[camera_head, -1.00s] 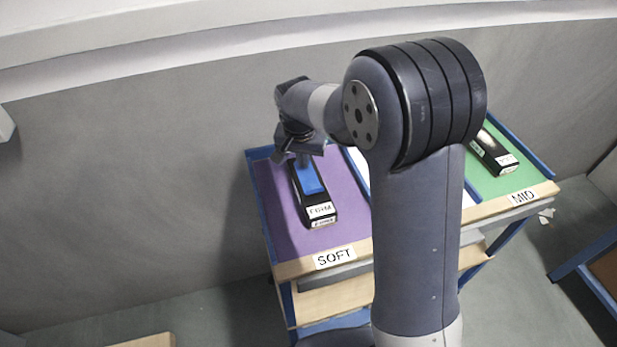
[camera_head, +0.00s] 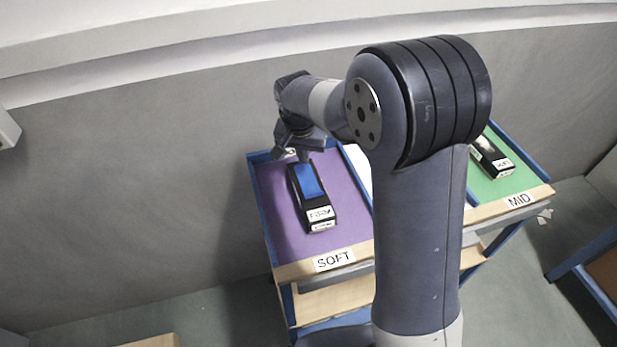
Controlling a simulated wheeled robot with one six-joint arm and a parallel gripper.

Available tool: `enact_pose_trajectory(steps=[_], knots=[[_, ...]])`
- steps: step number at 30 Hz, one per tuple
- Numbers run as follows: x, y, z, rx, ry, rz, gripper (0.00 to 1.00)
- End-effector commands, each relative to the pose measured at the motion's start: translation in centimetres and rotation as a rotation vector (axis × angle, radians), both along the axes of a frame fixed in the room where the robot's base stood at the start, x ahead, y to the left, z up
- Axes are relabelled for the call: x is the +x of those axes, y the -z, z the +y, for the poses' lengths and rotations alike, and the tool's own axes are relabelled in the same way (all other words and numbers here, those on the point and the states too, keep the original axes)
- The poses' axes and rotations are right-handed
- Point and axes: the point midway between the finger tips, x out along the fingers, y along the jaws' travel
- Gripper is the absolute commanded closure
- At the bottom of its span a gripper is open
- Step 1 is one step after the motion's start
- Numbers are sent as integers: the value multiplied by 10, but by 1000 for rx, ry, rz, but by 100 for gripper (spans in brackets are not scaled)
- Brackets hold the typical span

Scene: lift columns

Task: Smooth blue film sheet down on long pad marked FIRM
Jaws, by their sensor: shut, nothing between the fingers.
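The long black pad (camera_head: 316,205) lies on the purple mat, with a white label at its near end that appears to read FIRM. The blue film sheet (camera_head: 309,180) lies along the top of its far part and looks flat from here. My gripper (camera_head: 304,157) is shut and empty, at the far end of the film. Whether its fingertips touch the film or hover over it, I cannot tell. The arm's wrist hides a little of the area behind the pad.
The purple mat (camera_head: 275,215) lies in a blue-edged cart with a SOFT label (camera_head: 334,260). To the right, a green area marked MID (camera_head: 519,200) holds another black pad (camera_head: 492,158). My arm hides the middle between them. A grey wall stands behind.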

Motion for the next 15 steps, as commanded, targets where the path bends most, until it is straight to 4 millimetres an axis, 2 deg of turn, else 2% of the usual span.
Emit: enact_pose_trajectory(steps=[1,15], knots=[[0,-9,0,1,0,-1,100],[0,-51,0,1,0,-1,100]])
